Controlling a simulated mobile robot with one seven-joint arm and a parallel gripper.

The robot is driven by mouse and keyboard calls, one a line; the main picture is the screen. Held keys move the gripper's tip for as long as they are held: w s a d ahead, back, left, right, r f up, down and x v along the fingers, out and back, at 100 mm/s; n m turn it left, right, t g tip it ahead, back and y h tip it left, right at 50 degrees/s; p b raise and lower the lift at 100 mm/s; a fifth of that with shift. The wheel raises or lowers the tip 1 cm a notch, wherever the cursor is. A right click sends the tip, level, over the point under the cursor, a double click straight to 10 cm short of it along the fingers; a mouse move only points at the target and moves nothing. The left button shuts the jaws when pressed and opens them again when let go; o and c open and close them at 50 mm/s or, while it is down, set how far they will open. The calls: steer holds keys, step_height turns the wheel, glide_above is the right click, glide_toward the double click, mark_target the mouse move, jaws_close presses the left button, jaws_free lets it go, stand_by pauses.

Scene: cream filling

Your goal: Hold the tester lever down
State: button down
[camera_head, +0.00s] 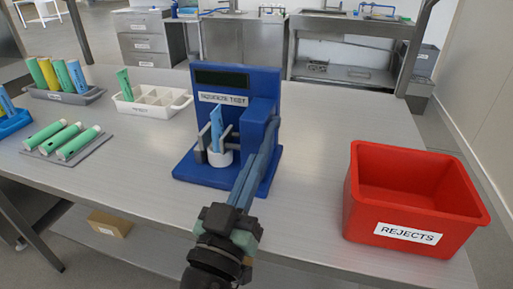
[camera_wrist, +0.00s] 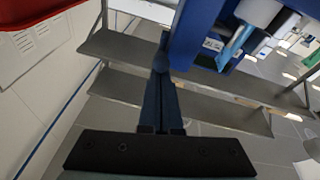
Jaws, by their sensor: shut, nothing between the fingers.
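The blue tester (camera_head: 236,77), labelled "SQUEEZE TEST", stands on the table with a dark display at its top. A blue tube (camera_head: 217,130) stands upright in its white cup (camera_head: 220,157), between grey jaws. The tube (camera_wrist: 236,46) also shows in the wrist view. My gripper (camera_head: 273,127) is shut and empty, its long fingers reaching up along the tester's right side. In the wrist view the fingertips (camera_wrist: 163,42) are close beside the tester's blue side (camera_wrist: 196,35). I cannot make out the lever apart from my fingers, or whether they touch it.
A red bin (camera_head: 365,205) labelled "REJECTS" stands at the right. A white divided tray (camera_head: 180,100) holds one green tube. Green tubes (camera_head: 78,143) lie on a grey mat at the left, near a grey rack (camera_head: 88,98) of tubes. The table between tester and bin is clear.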

steer(key=shift+w+d+f+t+h+b, duration=0.15)
steer(key=shift+f+t+b, duration=0.5)
steer(key=shift+b, duration=1.2)
steer(key=shift+a+f+t+h+b, duration=0.2)
steer(key=shift+f+b, duration=0.8)
steer(key=shift+b, duration=0.8)
steer(key=shift+w+f+b, duration=0.15)
steer(key=shift+f+b, duration=0.25)
steer(key=shift+b, duration=0.75)
steer(key=shift+r+p, duration=0.35)
steer(key=shift+p, duration=0.05)
